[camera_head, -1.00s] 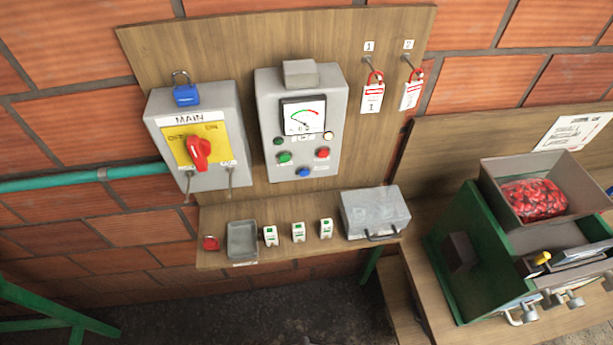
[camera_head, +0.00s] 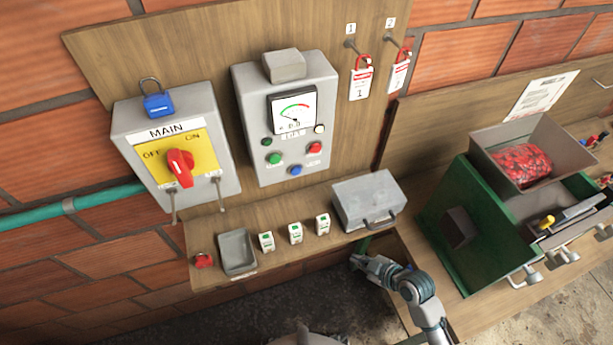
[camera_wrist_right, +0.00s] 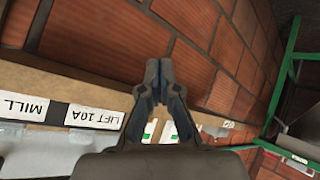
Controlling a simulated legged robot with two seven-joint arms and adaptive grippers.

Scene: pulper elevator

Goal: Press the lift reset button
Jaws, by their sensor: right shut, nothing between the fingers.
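The grey control box (camera_head: 288,120) hangs on the wooden board, with a meter on its front. Below the meter are a green button (camera_head: 275,158), a red button (camera_head: 314,148) and a blue button (camera_head: 296,170). Their labels are too small to read, so I cannot tell which one is the lift reset. My right gripper (camera_head: 358,261) is shut and empty, below the shelf's front edge and apart from the box. In the right wrist view its fingers (camera_wrist_right: 158,70) are together in front of the brick wall. My left gripper is not in view.
Left of the box is the MAIN switch box (camera_head: 177,150) with a red handle and a blue padlock (camera_head: 157,103). The shelf holds a grey tray (camera_head: 238,252), small white breakers and a lidded metal case (camera_head: 369,201). A green machine (camera_head: 462,230) stands right.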

